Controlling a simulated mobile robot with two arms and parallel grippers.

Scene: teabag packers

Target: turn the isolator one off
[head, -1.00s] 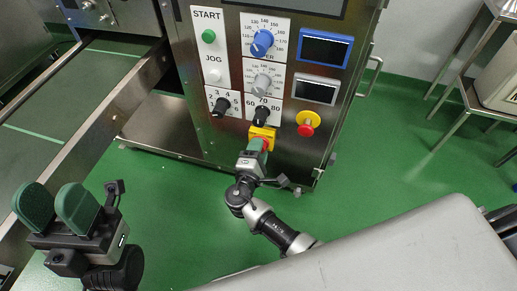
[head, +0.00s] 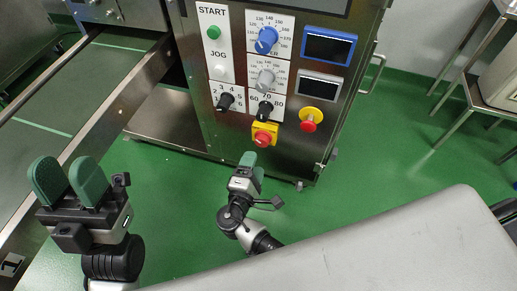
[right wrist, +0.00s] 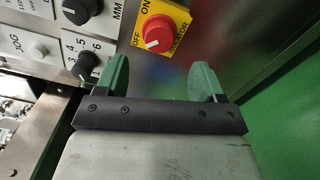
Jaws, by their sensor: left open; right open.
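The isolator is a red knob on a yellow plate (head: 264,134), low on the steel control panel. In the right wrist view the red knob (right wrist: 159,32) shows "ON" above it and "OFF" to its left. A white mark on the knob sits at its lower left, towards "OFF". My right gripper (head: 254,167) is open and empty, below the isolator and apart from it. In the right wrist view its green fingers (right wrist: 160,80) stand apart below the knob with nothing between them. My left gripper (head: 70,182) is open and empty at the left, far from the panel.
A red emergency button on yellow (head: 309,120) is right of the isolator. Black dials (head: 226,102) and (head: 265,110) sit above and left. A conveyor (head: 85,110) runs along the left, and a steel stand (head: 480,90) is at the right. Green floor is clear below the panel.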

